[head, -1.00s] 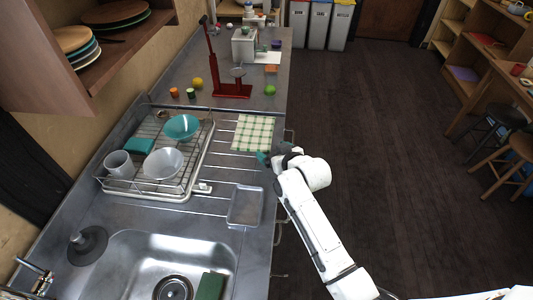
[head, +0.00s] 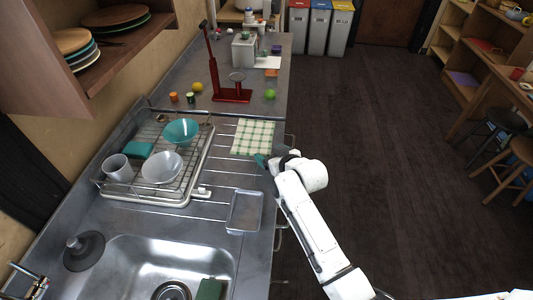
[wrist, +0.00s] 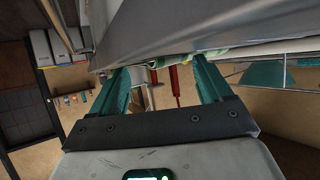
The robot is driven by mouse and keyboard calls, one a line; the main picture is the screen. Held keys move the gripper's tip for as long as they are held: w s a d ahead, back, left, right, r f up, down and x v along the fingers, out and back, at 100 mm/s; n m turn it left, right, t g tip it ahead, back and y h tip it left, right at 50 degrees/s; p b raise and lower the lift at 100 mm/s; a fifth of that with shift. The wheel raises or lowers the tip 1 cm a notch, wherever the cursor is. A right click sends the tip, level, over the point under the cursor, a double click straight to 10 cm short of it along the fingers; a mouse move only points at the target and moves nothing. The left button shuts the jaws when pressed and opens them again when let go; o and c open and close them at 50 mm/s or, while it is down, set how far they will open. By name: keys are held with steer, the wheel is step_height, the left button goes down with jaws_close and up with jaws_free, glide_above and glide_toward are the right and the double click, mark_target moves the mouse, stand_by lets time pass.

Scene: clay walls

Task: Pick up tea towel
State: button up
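The tea towel (head: 253,137), pale with green checks, lies flat on the ribbed drainer near the counter's right edge. My gripper (head: 262,161) is beside the counter edge, just below the towel's lower right corner in the head view. In the wrist view my gripper (wrist: 160,76) is open, its two green fingers apart with nothing held between them. A strip of the towel (wrist: 196,58) shows edge-on near the right fingertip, beyond the grey counter edge. I cannot tell whether the finger touches it.
A dish rack (head: 150,192) with bowls and a mug stands left of the towel. A red stand (head: 232,95) is behind the towel. The floor right of the counter is open.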

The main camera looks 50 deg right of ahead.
steer(key=shift+s+f, duration=0.15)
steer(key=shift+f, duration=0.05)
steer(key=c, duration=1.2)
steer(key=shift+c, duration=0.4)
steer(key=shift+r, duration=0.2)
jaws_close()
step_height(320, 180, up, 12)
steer(key=p, duration=1)
step_height(320, 180, up, 18)
steer(key=p, duration=0.2)
